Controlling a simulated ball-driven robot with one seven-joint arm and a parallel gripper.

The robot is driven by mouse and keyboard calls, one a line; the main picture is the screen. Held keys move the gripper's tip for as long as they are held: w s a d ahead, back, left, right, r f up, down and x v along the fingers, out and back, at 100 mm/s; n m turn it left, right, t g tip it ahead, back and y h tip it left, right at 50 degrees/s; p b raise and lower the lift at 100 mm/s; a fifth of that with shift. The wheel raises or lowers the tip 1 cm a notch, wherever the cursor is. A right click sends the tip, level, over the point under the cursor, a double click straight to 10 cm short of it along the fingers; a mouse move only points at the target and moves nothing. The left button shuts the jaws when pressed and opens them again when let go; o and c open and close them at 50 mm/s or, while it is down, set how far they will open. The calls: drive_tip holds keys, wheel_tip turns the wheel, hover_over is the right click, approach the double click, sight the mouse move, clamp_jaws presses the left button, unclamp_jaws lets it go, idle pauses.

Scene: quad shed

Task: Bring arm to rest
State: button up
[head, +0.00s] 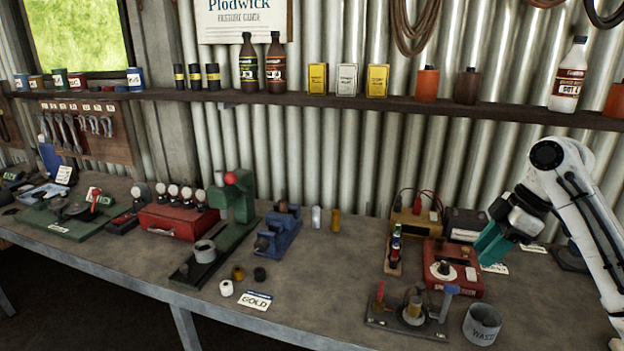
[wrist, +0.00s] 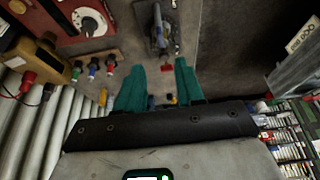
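My gripper (head: 489,245) shows at the right of the head view, with teal fingers pointing down and left over the back right of the workbench (head: 335,270). My white arm rises from the right edge and bends down to it. In the wrist view the two teal fingers of my gripper (wrist: 159,82) stand apart, with nothing held between them. I cannot tell the exact height of the fingertips above the bench.
A red box (head: 466,283) with a round dial, a yellow unit with leads (head: 415,222) and a grey waste cup (head: 482,325) stand near the gripper. A loaded shelf (head: 400,105) runs along the corrugated wall. The bench middle has bare room.

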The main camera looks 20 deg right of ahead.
drive_tip(key=s+a+f+m+t+y, duration=0.1)
drive_tip(key=s+a+f+m, duration=0.2)
drive_tip(key=a+f, duration=0.85)
drive_tip(key=s+a+f+m, duration=0.3)
drive_tip(key=a+f, duration=0.7)
drive_tip(key=a, duration=0.2)
drive_tip(key=s+a+f+m+g+h, duration=0.15)
drive_tip(key=s+f+m, duration=0.4)
drive_tip(key=s, duration=0.85)
drive_tip(key=s+d+f+h, duration=0.1)
drive_tip(key=s, duration=0.5)
drive_tip(key=s+d+f+h, duration=0.2)
drive_tip(key=s, duration=0.4)
drive_tip(key=shift+d+g, duration=0.3)
drive_tip(key=shift+g, duration=0.15)
drive_tip(key=shift+s+m, duration=0.1)
drive_tip(key=shift+m, duration=0.15)
